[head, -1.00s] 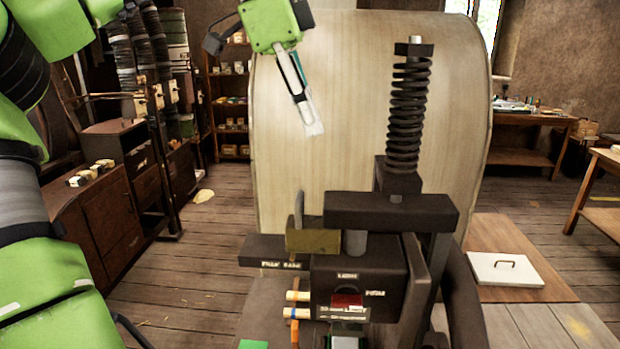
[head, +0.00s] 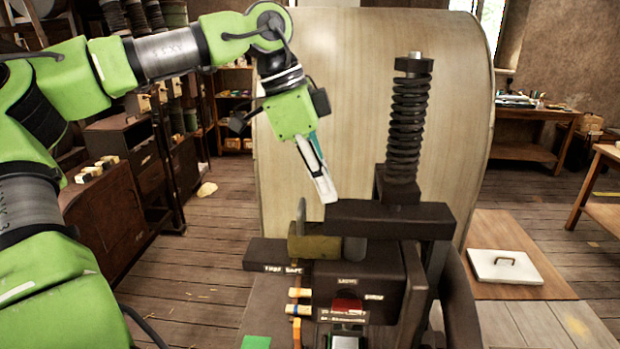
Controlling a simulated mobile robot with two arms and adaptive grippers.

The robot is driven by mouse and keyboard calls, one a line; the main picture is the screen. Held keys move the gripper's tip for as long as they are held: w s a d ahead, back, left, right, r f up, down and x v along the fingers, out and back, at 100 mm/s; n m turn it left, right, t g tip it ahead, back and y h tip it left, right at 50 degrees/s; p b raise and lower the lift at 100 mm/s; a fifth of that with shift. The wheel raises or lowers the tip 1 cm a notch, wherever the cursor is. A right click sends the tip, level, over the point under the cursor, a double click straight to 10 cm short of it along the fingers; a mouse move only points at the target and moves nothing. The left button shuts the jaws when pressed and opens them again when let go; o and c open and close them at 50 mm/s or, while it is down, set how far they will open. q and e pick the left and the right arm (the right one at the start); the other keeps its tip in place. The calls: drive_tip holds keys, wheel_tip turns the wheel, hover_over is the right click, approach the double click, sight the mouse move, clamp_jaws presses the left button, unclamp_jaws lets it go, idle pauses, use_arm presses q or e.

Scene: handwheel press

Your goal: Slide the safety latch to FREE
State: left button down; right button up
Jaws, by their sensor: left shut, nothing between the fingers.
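The safety latch looks like a brass block (head: 314,246) with an upright grey tab (head: 301,215), on a dark rail (head: 264,254) at the left of the press. The rail carries small lettering that I cannot read surely. My left gripper (head: 328,197) is shut and empty, pointing down just above and to the right of the tab, near the left end of the press's dark crossbar (head: 390,219). I cannot tell whether its tips touch anything. My right gripper is not in view.
A tall black spring (head: 408,130) rises at the right of the press. A large pale curved panel (head: 350,100) stands behind it. A red part (head: 346,305) and orange-banded pegs (head: 298,310) are at the front.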

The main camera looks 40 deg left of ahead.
use_arm(q)
drive_tip(key=shift+s+a+f+p, duration=0.2)
drive_tip(key=shift+s+a+p, duration=0.2)
drive_tip(key=shift+s+a, duration=0.65)
drive_tip(key=shift+w, duration=0.1)
drive_tip(key=shift+w+d, duration=0.1)
drive_tip(key=shift+d, duration=0.05)
drive_tip(key=s+a+b, duration=0.2)
drive_tip(key=shift+s+a+f, duration=0.1)
drive_tip(key=shift+a, duration=0.25)
drive_tip(key=shift+s+a, duration=0.25)
drive_tip(key=shift+a, duration=0.1)
